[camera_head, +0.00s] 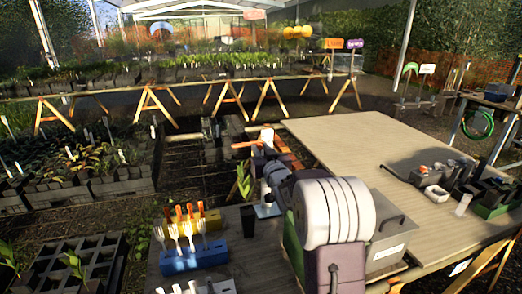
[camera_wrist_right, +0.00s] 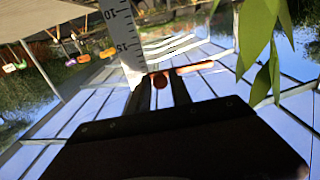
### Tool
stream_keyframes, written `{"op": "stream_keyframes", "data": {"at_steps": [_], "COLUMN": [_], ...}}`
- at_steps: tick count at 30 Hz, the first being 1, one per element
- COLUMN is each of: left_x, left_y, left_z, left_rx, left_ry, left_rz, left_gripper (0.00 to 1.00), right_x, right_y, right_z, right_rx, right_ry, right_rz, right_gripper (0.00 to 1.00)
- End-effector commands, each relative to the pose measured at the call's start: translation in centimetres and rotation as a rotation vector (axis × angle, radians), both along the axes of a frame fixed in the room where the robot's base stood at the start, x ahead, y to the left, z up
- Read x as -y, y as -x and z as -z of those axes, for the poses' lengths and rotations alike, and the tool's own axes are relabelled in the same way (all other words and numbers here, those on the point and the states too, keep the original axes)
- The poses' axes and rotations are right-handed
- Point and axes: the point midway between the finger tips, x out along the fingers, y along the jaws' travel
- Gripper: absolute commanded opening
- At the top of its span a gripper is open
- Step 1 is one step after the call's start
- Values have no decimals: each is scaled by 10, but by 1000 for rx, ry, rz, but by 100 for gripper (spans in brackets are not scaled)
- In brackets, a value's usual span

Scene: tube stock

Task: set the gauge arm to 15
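The white gauge post (camera_wrist_right: 128,45) shows in the right wrist view with dark ticks and the numbers 10 and 15 upside down. The orange gauge arm (camera_wrist_right: 196,67) crosses just below the 15; its exact reading is unclear. My right gripper (camera_wrist_right: 160,82) has its two dark fingers close on either side of the arm's red-orange knob, with no clear gap beside it. In the head view, the orange arm (camera_head: 244,144) sticks out left of the post, at the end of my right arm. My right gripper's fingers are largely hidden there. My left gripper is not in view.
A blue block (camera_head: 193,259) with white forks and a yellow block (camera_head: 196,221) with orange-topped tools stand left of my right arm. A black pot (camera_head: 248,221) stands beside it. A grey box (camera_head: 388,240) stands right.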

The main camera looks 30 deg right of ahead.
Motion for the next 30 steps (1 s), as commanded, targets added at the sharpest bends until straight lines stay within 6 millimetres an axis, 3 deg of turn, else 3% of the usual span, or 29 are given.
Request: {"op": "stream_keyframes", "data": {"at_steps": [1,2,30], "left_x": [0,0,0], "left_y": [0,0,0], "left_z": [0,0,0], "left_rx": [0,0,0], "left_ry": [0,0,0], "left_rz": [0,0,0], "left_gripper": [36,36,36], "right_x": [0,0,0], "right_y": [0,0,0], "right_z": [0,0,0], "right_rx": [0,0,0], "right_ry": [0,0,0], "right_rz": [0,0,0], "right_gripper": [8,0,0]}}
